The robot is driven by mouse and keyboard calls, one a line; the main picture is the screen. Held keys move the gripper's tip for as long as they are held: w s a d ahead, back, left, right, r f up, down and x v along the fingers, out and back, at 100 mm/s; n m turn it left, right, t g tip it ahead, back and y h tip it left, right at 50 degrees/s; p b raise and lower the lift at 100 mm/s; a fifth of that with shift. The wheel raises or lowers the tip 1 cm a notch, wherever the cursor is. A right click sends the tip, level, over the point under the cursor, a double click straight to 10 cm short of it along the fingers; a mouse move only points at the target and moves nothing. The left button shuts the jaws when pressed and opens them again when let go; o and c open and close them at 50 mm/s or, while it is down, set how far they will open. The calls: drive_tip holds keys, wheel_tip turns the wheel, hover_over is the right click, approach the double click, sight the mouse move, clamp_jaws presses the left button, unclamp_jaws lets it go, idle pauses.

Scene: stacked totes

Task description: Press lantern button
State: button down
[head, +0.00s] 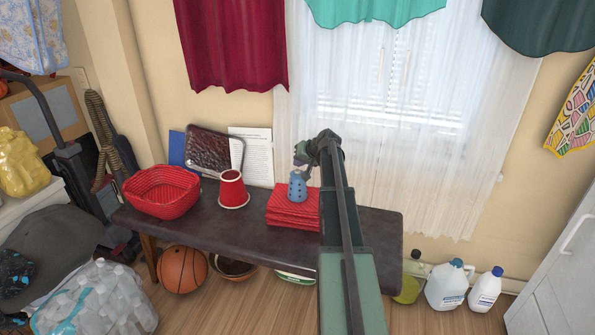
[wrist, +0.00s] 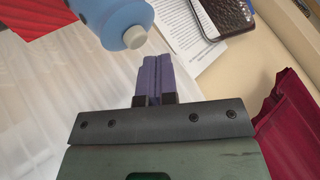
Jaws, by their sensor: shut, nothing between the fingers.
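The blue lantern (head: 297,186) stands upright on a stack of folded red cloths (head: 293,207) on the dark bench. In the wrist view, the blue lantern body (wrist: 112,16) is at the top left, with a pale round button (wrist: 135,38) on its end. My gripper (wrist: 153,60) has its purple fingers together and empty. Its tips are beside the button, a little to the right in that view, with a visible gap. In the head view, my gripper (head: 301,163) is just above the lantern, and its fingertips are small and hard to make out.
A white curtain (head: 385,110) hangs behind. A basketball (head: 182,269) and jugs (head: 445,286) are on the floor.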

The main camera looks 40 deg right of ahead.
sight(299, 170)
drive_tip(key=shift+f+b, duration=0.45)
drive_tip(key=shift+f, duration=0.2)
drive_tip(key=shift+r, duration=0.1)
drive_tip(key=shift+r+p, duration=0.5)
drive_tip(key=shift+r, duration=0.1)
wheel_tip(299, 170, up, 6)
drive_tip(key=p, duration=0.6)
